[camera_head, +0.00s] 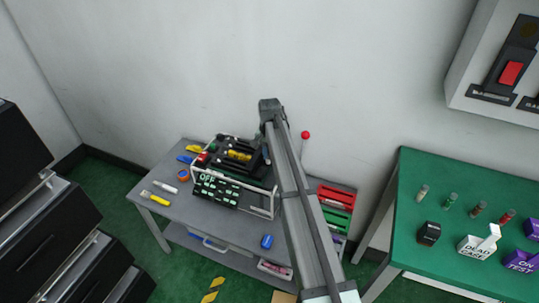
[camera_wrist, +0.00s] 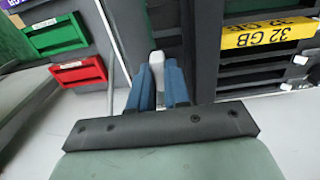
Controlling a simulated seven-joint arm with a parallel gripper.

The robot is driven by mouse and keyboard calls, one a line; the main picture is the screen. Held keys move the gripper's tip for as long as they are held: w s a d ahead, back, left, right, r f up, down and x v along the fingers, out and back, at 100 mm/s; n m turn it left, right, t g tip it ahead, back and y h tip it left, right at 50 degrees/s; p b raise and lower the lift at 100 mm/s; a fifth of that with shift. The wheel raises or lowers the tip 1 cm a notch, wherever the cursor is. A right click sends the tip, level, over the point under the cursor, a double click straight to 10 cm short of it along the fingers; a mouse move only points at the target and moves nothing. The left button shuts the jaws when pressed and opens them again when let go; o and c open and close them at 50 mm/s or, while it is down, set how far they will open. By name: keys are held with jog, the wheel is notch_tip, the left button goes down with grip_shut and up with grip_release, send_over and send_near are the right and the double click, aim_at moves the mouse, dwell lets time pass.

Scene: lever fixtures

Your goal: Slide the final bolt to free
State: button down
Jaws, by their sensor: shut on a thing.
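In the wrist view my gripper (camera_wrist: 158,76) has its two blue fingers on either side of a white bolt knob (camera_wrist: 157,58), shut on it. The knob stands out from a dark grey slotted fixture (camera_wrist: 205,50). A yellow module labelled 32 GB (camera_wrist: 265,36) sits in the fixture to the right, with small white ends of other parts (camera_wrist: 300,60) beside it.
The grey table (camera_head: 165,210) holds markers and small tools at the left. A red-balled rod (camera_head: 306,134) stands behind my arm. Red (camera_head: 336,196) and green bins (camera_head: 335,218) hang at the right. A green table (camera_head: 420,190) with vials and boxes stands farther right.

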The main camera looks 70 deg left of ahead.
jog(key=shift+w+d, duration=1.95)
jog(key=shift+d, duration=0.05)
jog(key=c, duration=1.1)
grip_release()
jog(key=shift+a+r, duration=0.1)
jog(key=shift+r, duration=0.4)
notch_tip(320, 180, up, 13)
jog(key=shift+f, duration=0.1)
